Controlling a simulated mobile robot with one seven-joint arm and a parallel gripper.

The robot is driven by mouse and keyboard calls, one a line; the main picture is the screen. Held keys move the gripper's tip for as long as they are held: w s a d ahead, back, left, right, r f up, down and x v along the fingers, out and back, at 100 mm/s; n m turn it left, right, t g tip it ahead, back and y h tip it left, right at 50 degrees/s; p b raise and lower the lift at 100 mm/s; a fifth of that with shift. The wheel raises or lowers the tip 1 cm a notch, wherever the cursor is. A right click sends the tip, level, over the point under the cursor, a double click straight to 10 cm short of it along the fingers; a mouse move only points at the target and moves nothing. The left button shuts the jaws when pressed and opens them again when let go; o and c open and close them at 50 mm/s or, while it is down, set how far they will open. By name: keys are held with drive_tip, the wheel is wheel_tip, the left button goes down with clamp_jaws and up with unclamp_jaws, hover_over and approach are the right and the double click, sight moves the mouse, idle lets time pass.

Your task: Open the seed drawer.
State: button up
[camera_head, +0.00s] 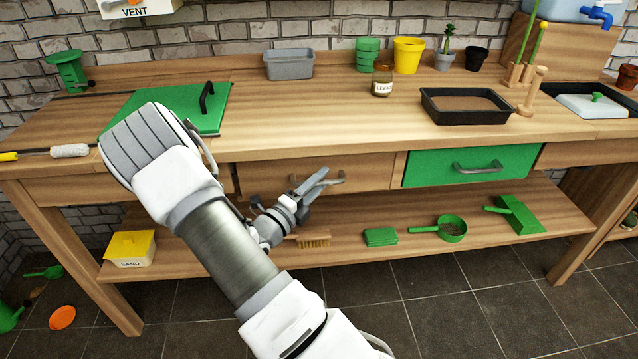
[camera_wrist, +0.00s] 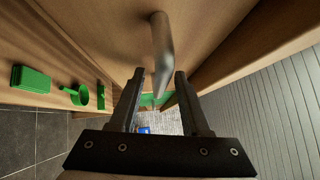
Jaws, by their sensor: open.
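A closed wooden drawer (camera_head: 262,177) is at the centre-left under the bench top, and a closed green-fronted drawer (camera_head: 425,168) with a grey handle (camera_head: 478,168) is to its right. No label shows which one is the seed drawer. My gripper (camera_head: 325,178) is in front of the wooden drawer, by its grey handle, and hides part of it. In the wrist view, the open fingers of my gripper (camera_wrist: 158,85) frame the lower end of this metal handle (camera_wrist: 162,50). I cannot tell whether they touch it.
The bench top (camera_head: 330,120) is above my gripper. The lower shelf (camera_head: 345,215) holds a brush (camera_head: 313,240), a green block (camera_head: 380,237), a green sieve (camera_head: 452,229) and a green dustpan (camera_head: 520,215). A black soil tray (camera_head: 435,115) and jar (camera_head: 382,80) stand on top.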

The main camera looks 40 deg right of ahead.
clamp_jaws()
idle(1.4)
